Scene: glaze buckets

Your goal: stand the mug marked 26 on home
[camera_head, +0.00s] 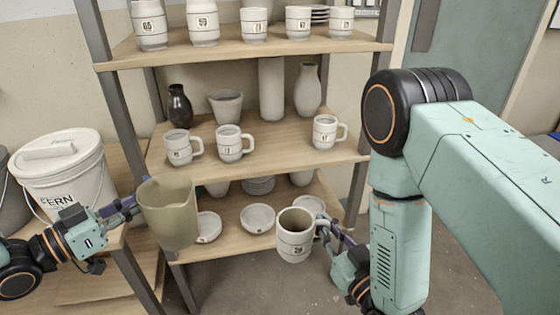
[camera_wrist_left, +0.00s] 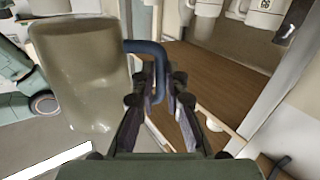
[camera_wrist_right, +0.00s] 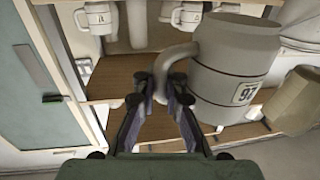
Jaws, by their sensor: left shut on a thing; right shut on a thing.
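A pale grey banded mug (camera_head: 295,238) hangs in the air in front of the lower shelf. Its small label is hard to read but looks like 26. My right gripper (camera_head: 325,232) is shut on its handle; the right wrist view shows the fingers closed on the handle (camera_wrist_right: 172,62) and the mug body (camera_wrist_right: 235,65) beside them. My left gripper (camera_head: 138,205) is shut on the dark blue handle (camera_wrist_left: 150,52) of an olive-beige pitcher (camera_head: 168,212), held in front of the shelf's left side. I cannot read any place marked home.
Three similar mugs, one of them here (camera_head: 229,145), stand on the middle shelf (camera_head: 270,150), with free board between them. Small dishes, including a bowl (camera_head: 257,218), are on the lower shelf (camera_head: 228,232). A white FERN bucket (camera_head: 66,178) stands at the left. Dark uprights frame the shelves.

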